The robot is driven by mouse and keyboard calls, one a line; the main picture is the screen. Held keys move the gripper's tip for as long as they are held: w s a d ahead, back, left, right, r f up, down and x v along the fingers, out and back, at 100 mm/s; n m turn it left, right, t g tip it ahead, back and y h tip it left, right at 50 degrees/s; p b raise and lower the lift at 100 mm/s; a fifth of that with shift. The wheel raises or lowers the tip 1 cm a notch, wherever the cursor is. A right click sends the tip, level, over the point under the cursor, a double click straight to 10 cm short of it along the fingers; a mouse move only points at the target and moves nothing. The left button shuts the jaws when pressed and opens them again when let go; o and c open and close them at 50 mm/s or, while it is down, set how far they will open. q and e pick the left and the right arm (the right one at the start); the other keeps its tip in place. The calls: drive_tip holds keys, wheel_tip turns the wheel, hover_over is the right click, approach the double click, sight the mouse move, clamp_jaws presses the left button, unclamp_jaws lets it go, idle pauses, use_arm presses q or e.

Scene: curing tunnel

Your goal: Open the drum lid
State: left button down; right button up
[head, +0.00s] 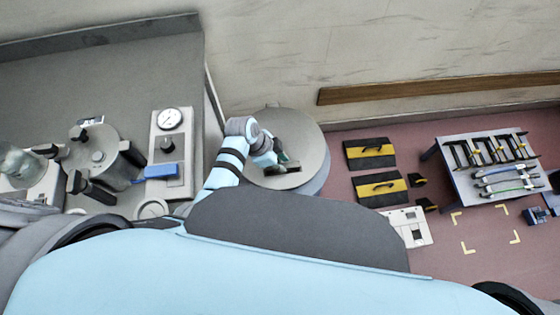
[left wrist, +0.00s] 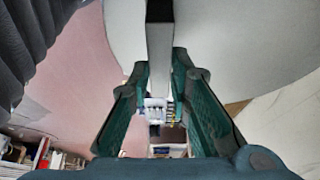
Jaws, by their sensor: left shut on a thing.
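The drum (head: 318,182) is a pale grey cylinder against the wall, right of the bench. Its round flat lid (head: 302,137) covers the top, with a dark bar-like handle (head: 287,170) near its front edge. My left gripper (head: 283,160) is over the lid, at the handle. In the left wrist view the green fingers (left wrist: 158,95) are shut around the grey handle bar (left wrist: 160,45), and the pale lid (left wrist: 225,40) spreads behind it. I cannot tell whether the lid is lifted at all. My right gripper is not in view.
Left of the drum is a grey bench (head: 120,65) with a pressure pot (head: 98,150) and a gauge panel (head: 168,135). Right are yellow-black cases (head: 370,153) on the pink floor and a low tool table (head: 460,180). A wooden rail (head: 430,88) runs along the wall.

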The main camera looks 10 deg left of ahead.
use_arm(q)
drive_tip(key=shift+w+r+p, duration=0.15)
drive_tip(key=shift+r+p, duration=0.15)
drive_tip(key=shift+r, duration=0.25)
drive_tip(key=w+a+r+g, duration=0.1)
drive_tip(key=w+r, duration=0.3)
drive_tip(key=r, duration=0.2)
drive_tip(key=w+a+r+g+h, duration=0.1)
drive_tip(key=w+r+g, duration=0.1)
drive_tip(key=r, duration=0.5)
drive_tip(key=shift+w+a+n+g, duration=0.3)
drive_tip(key=shift+w+a+n, duration=0.1)
drive_tip(key=shift+w, duration=0.45)
drive_tip(key=c, duration=1.5)
unclamp_jaws()
drive_tip(key=shift+w, duration=0.1)
drive_tip(key=shift+c, duration=0.2)
drive_tip(key=shift+o, duration=0.3)
drive_tip(key=shift+w+f+h, duration=0.25)
drive_tip(key=shift+w+h, duration=0.05)
drive_tip(key=v, duration=1.2)
